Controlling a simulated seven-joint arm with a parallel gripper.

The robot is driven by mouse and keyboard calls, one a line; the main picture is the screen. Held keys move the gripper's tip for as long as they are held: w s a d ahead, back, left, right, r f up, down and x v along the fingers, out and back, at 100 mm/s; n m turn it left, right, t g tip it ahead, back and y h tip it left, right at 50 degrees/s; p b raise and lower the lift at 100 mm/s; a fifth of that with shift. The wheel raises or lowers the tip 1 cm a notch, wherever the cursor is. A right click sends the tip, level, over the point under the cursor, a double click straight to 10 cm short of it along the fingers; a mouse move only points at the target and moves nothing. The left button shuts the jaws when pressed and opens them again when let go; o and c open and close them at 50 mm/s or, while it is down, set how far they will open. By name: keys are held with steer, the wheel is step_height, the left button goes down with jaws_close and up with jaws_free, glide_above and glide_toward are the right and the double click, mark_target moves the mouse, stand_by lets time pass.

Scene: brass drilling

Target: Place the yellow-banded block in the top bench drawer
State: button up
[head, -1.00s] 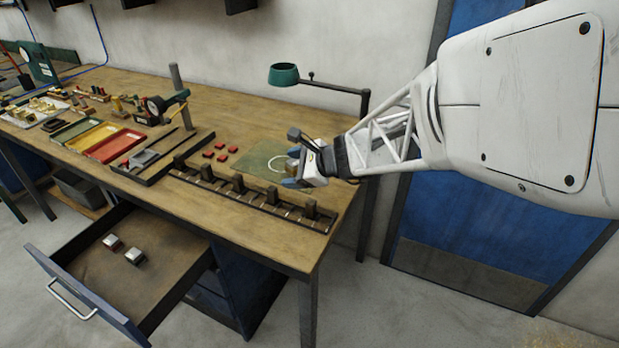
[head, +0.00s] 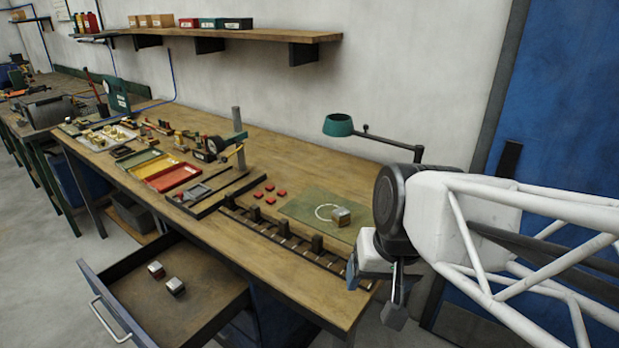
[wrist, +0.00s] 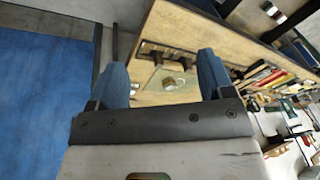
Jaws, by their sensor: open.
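A small metal block (head: 341,217) with a brownish-yellow tint sits on the green mat (head: 300,204), beside a pale ring mark. It also shows small in the wrist view (wrist: 172,82), between and beyond the fingers. Its band is too small to make out clearly. The top bench drawer (head: 205,305) is pulled open at lower left. Two silvery blocks lie in it, one farther back (head: 156,269) and one nearer (head: 175,286). My gripper (head: 376,284) is open and empty, off the bench's right front corner, apart from the block.
A dark slotted rack (head: 283,240) runs along the front edge before the mat. Several red pieces (head: 269,187) lie left of the mat. A green lamp (head: 338,125) overhangs the back. Coloured trays (head: 172,176) and a drill stand (head: 238,130) stand farther left.

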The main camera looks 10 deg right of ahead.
steer(key=shift+s+d+r+n+h, duration=0.15)
steer(key=shift+s+d+n+h, duration=0.25)
steer(key=shift+s, duration=0.1)
steer(key=shift+s+d+r+n+h, duration=0.1)
steer(key=shift+s+d+n+h, duration=0.2)
steer(key=shift+s+n, duration=0.15)
steer(key=shift+w, duration=0.1)
steer(key=shift+c, duration=0.2)
steer(key=m+h, duration=0.4)
steer(key=m, duration=1)
glide_above(340, 212)
steer(key=a, duration=0.2)
step_height(340, 212, down, 15)
steer(key=shift+s+a+n+g, duration=0.1)
steer(key=shift+s+n+g, duration=0.15)
steer(key=shift+s+g, duration=0.25)
steer(key=shift+x, duration=1.2)
